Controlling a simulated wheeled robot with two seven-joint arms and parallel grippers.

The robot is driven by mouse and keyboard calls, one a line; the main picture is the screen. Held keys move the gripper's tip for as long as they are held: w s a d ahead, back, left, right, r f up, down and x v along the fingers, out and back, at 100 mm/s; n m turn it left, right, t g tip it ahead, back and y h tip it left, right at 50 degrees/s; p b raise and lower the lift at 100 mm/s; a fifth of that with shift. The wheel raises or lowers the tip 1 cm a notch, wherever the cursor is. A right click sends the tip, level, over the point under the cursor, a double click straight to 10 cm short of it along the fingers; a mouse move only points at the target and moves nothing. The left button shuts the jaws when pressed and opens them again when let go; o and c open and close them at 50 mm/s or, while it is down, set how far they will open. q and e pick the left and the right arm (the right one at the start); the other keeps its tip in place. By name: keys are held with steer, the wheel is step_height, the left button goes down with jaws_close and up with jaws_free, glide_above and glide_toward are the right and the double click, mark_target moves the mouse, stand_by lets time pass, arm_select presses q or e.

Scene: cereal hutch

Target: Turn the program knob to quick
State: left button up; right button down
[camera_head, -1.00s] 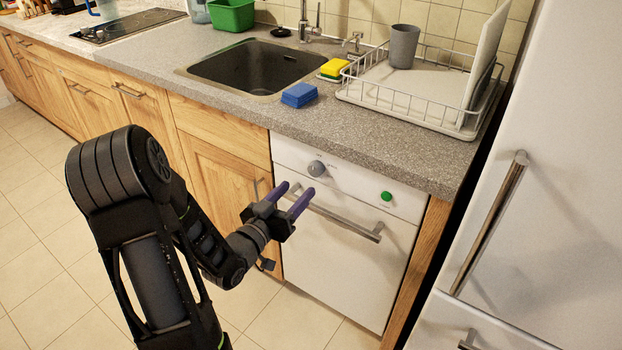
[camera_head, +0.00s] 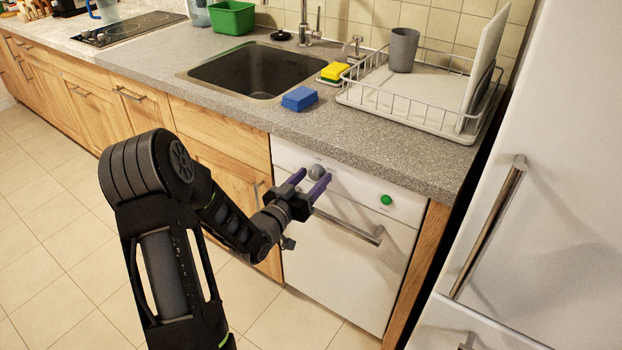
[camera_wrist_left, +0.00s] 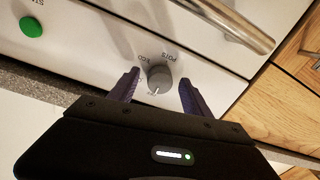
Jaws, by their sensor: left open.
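The program knob (camera_head: 317,171) is a grey round dial on the white control panel of the dishwasher (camera_head: 345,250). In the left wrist view the knob (camera_wrist_left: 159,77) shows a pale pointer line toward the bottom of the picture, with the words "ECO" and "POTS" beside it; any other label is hidden or unreadable. My left gripper (camera_head: 308,182) is open in front of the panel. In the left wrist view its purple fingers (camera_wrist_left: 160,88) stand on either side of the knob, with a gap visible at each side. My right gripper is not in view.
A green start button (camera_head: 386,200) sits on the panel, right of the knob. The dishwasher's bar handle (camera_head: 348,226) sticks out just below the gripper. The grey counter (camera_head: 400,150) overhangs the panel, and a fridge (camera_head: 540,180) stands at right.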

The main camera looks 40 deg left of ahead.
arm_select(q)
jaws_close()
stand_by(0.5)
steer(key=shift+f+m+b, duration=0.2)
steer(key=shift+m+b, duration=0.3)
steer(key=shift+b, duration=0.5)
steer(key=m+b, duration=0.5)
steer(key=b, duration=0.2)
steer(key=m+b, duration=0.4)
steer(key=b, duration=0.3)
steer(key=shift+a+f+m+t+b, duration=0.15)
steer(key=shift+m+t+b, duration=0.15)
steer(key=shift+m, duration=0.1)
steer(key=shift+r+m+b, duration=0.25)
steer(key=shift+m+b, duration=0.55)
steer(key=shift+b, duration=0.05)
